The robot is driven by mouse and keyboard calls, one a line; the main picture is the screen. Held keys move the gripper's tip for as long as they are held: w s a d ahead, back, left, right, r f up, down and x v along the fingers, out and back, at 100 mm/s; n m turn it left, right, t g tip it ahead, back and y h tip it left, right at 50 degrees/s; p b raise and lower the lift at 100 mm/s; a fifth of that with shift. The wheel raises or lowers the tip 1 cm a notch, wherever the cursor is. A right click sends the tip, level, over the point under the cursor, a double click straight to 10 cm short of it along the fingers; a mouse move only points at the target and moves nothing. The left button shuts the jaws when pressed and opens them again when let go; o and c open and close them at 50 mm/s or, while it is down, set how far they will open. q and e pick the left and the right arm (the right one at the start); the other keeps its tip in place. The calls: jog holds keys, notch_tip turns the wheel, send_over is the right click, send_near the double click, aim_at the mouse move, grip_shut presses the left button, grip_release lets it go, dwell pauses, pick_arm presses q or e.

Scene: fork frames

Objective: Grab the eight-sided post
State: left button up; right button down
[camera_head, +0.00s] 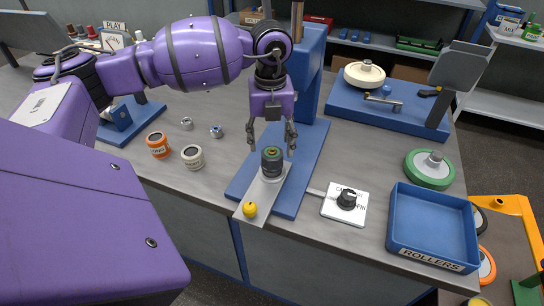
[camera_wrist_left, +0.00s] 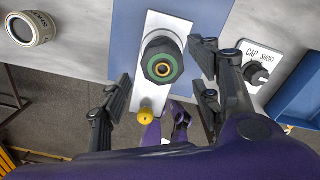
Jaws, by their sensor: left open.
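The eight-sided post (camera_head: 271,158) is a short dark piece with a green ring on top. It stands upright in a pale round collar on a light metal strip (camera_head: 256,192) over a blue base (camera_head: 288,200). In the left wrist view the post (camera_wrist_left: 162,68) shows its angular dark outline from above. My left gripper (camera_head: 271,147) points down over the post, open, with one finger on each side and visible gaps to it. In the left wrist view the fingers (camera_wrist_left: 160,88) are spread wide, with nothing between their tips. My right gripper is not in view.
A blue column (camera_head: 309,75) rises behind the post. A yellow knob (camera_head: 250,209) sits at the strip's front end. A white switch plate (camera_head: 333,211) and a blue rollers tray (camera_head: 432,258) lie to the right. Orange (camera_head: 158,151) and cream (camera_head: 193,164) rolls stand left.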

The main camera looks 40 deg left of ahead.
aim_at(270, 151)
pick_arm(q)
jog(key=shift+f, duration=1.95)
grip_shut()
